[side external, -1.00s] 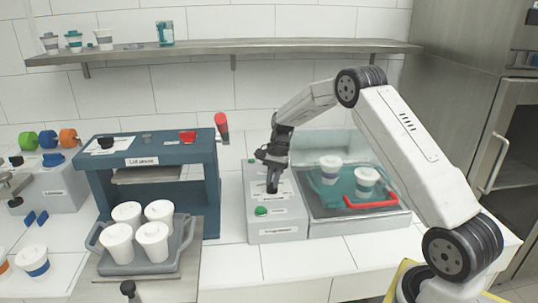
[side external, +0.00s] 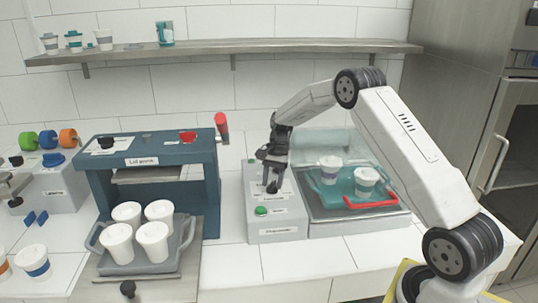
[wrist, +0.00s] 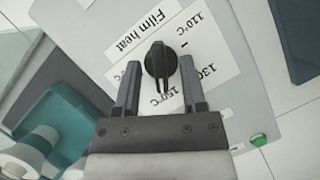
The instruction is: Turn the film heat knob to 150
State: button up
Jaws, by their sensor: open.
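The black film heat knob (wrist: 160,62) sits on a white label reading "Film heat", with 110°C, 130 and 150°C printed around it. Its ridge runs up and down in the wrist view, the lower end near the 150°C print. My gripper (wrist: 160,72) is open, with one finger on each side of the knob and a gap visible on both sides. In the side view my gripper (side external: 274,158) is over the knob (side external: 272,187) on the grey control box (side external: 277,233).
To the right are a teal tray (side external: 328,195) with two cups and a red handle (side external: 372,205). A blue lid press (side external: 210,180) stands left.

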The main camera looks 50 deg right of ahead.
jog(key=v, duration=0.7)
jog(key=shift+d+r, duration=0.2)
jog(key=shift+r, duration=0.2)
jog(key=shift+a, duration=0.1)
jog(key=shift+s+a+n, duration=0.1)
jog(key=shift+a+n, duration=0.2)
jog(key=shift+a, duration=0.2)
jog(key=s+a+f+n+t+h, duration=0.1)
jog(key=s+a+n+t+h, duration=0.1)
jog(key=s+a+n, duration=0.5)
jog(key=s+a+f+n+t+h, duration=0.1)
jog(key=s+a+f+n+h, duration=0.1)
jog(key=s+a+n, duration=0.5)
jog(key=s+a, duration=0.5)
jog(key=s, duration=0.2)
jog(key=shift+s+t, duration=0.3)
jog(key=shift+t, duration=0.1)
